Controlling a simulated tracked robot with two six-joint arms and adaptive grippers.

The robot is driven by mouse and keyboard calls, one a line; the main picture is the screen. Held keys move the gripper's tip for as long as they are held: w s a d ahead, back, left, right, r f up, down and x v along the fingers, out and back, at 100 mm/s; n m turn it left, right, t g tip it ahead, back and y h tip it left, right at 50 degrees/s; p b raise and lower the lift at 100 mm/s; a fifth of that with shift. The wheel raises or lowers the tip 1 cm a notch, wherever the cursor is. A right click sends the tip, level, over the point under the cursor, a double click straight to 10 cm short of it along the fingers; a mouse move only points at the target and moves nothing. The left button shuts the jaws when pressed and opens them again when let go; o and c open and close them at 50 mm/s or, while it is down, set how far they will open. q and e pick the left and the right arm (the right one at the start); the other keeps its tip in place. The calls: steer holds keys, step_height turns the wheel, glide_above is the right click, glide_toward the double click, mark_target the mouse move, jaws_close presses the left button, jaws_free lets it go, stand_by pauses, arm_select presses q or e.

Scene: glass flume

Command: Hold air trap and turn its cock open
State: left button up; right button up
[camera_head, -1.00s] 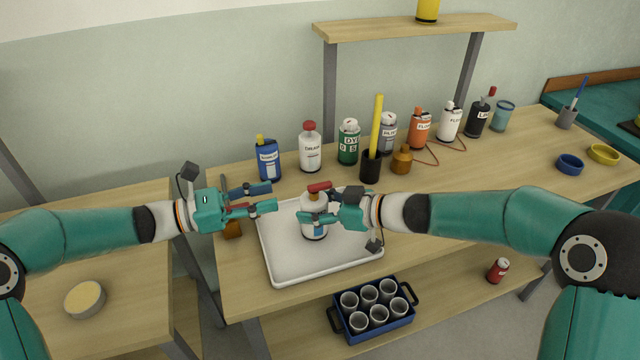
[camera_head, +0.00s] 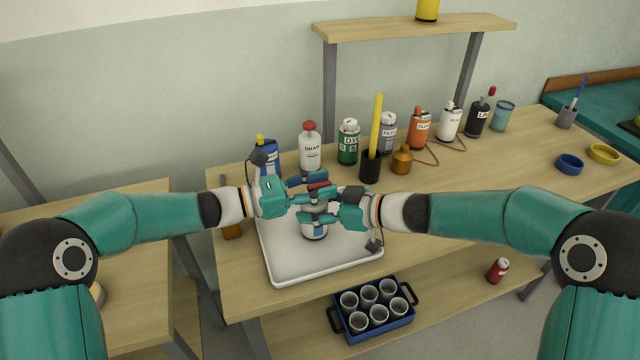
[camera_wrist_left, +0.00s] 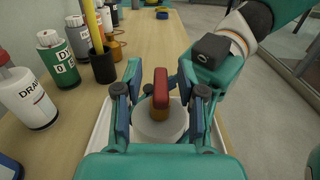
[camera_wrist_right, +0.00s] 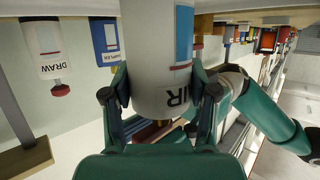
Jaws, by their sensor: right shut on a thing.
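The air trap (camera_head: 314,232) is a white bottle with a blue label, upright over the white tray; whether its base touches the tray is unclear. "IR" of its lettering shows in the right wrist view (camera_wrist_right: 172,95). My right gripper (camera_head: 318,216) is shut on its body from the right. The red cock handle (camera_wrist_left: 161,84) sits on a brass-coloured neck (camera_wrist_left: 163,117) on top. My left gripper (camera_head: 312,190) is open above the right one, its fingers on both sides of the handle with gaps in the left wrist view. The head view partly hides the handle behind the fingers.
The white tray (camera_head: 285,268) lies under the trap. Behind stand a DRAW bottle (camera_head: 311,152), a blue bottle (camera_head: 267,149), a green DYE bottle (camera_head: 348,146) and a black holder (camera_head: 370,168) with a yellow rod. A blue crate of cups (camera_head: 375,327) is below the tabletop's front.

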arm_select(q)
jaws_close()
steer(key=shift+w+r+n+t+y, duration=0.15)
steer(key=shift+n+t+y, duration=0.15)
steer(key=shift+n+t, duration=0.3)
steer(key=shift+t, duration=0.4)
steer(key=n+t+y, duration=0.4)
steer(key=t, duration=0.1)
steer(key=shift+a+n+t, duration=0.1)
steer(key=shift+n+t, duration=0.2)
steer(key=shift+w+a+n+t+y, duration=0.1)
steer(key=shift+w+n+t+y, duration=0.1)
steer(key=shift+n+t+y, duration=0.9)
steer(key=shift+a+y, duration=0.1)
steer(key=shift+y, duration=0.2)
